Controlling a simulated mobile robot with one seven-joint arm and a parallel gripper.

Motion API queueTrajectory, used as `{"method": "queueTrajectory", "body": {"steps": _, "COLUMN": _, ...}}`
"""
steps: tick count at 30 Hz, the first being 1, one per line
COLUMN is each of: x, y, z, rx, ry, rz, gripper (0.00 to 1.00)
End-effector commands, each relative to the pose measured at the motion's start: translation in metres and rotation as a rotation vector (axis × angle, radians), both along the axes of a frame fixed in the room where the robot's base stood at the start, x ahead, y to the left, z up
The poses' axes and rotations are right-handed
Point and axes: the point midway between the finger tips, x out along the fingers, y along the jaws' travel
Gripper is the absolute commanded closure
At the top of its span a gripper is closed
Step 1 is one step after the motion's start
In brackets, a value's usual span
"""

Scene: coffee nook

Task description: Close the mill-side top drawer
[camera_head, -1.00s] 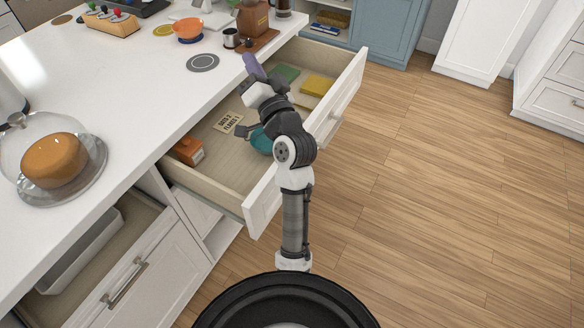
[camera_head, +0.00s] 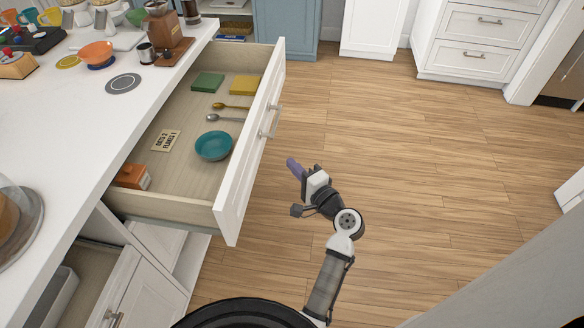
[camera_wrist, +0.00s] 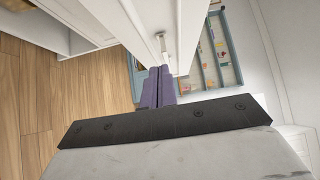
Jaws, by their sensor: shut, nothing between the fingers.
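The top drawer (camera_head: 233,205) under the counter end with the wooden coffee mill (camera_head: 162,28) is pulled far out. Its white front has a metal handle (camera_head: 270,122). Inside lie a teal bowl (camera_head: 213,146), two spoons, a green block and a yellow block, a small sign and an orange box. My gripper (camera_head: 294,168) is shut and empty, with purple fingers, outside the drawer front and to its right, apart from it. In the wrist view the fingers (camera_wrist: 157,87) point toward a white panel with a handle (camera_wrist: 163,42), seemingly the drawer front.
A lower drawer (camera_head: 95,262) at the bottom left is also open. The white counter (camera_head: 85,120) holds cups, an orange bowl and a glass dome at its left edge. The wooden floor (camera_head: 420,150) right of the drawer is clear. Cabinets stand at the back.

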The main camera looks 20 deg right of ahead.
Motion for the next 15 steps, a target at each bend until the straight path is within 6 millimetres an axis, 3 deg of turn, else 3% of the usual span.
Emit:
{"method": "queueTrajectory", "body": {"steps": 9, "x": 0.067, "y": 0.016, "z": 0.004, "rx": 0.000, "ry": 0.001, "rz": 0.005, "gripper": 1.00}}
{"method": "queueTrajectory", "body": {"steps": 15, "x": 0.080, "y": 0.039, "z": 0.003, "rx": -0.001, "ry": 0.001, "rz": 0.002, "gripper": 1.00}}
